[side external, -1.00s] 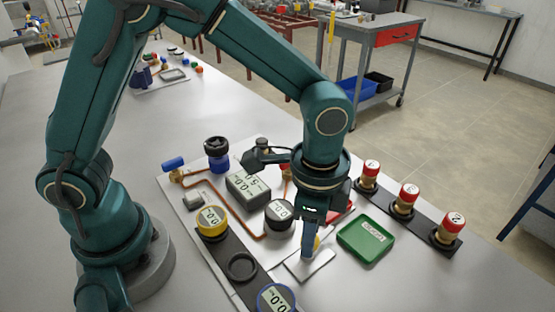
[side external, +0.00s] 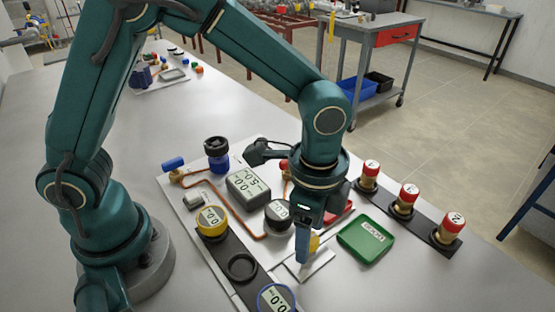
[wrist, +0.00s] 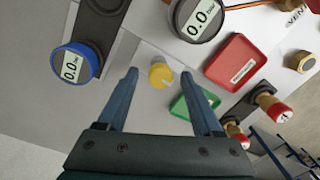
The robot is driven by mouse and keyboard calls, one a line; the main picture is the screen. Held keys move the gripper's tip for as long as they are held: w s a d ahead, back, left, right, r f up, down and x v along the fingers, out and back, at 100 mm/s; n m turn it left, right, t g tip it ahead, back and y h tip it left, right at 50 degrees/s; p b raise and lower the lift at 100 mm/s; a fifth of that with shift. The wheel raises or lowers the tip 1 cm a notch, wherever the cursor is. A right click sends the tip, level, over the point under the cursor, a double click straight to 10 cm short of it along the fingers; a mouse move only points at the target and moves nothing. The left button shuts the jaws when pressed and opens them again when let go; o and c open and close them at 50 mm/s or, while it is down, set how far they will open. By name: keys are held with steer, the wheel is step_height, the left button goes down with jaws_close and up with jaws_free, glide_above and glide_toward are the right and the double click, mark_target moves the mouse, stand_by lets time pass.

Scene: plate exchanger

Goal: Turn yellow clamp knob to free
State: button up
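The yellow clamp knob (wrist: 160,74) shows in the wrist view, upright on a pale plate, ahead of and between my two finger lines. In the side view only a small part of the yellow knob (side external: 314,243) shows beside my finger. My gripper (wrist: 160,76) is open, its two blue fingers spread wide with nothing held between them. In the side view my gripper (side external: 303,258) points down over the pale plate, and the near finger hides most of the knob. Whether the fingertips reach down level with the knob I cannot tell.
A green tray (side external: 366,239) and a red tray (wrist: 236,61) lie close by. A blue-ringed gauge (side external: 276,298), a yellow-ringed gauge (side external: 211,221) and a dark gauge (side external: 278,213) stand around. Red-capped valves (side external: 404,200) line a black strip at right.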

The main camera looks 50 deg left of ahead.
steer(key=shift+s+d+r, duration=0.1)
steer(key=shift+r, duration=2.5)
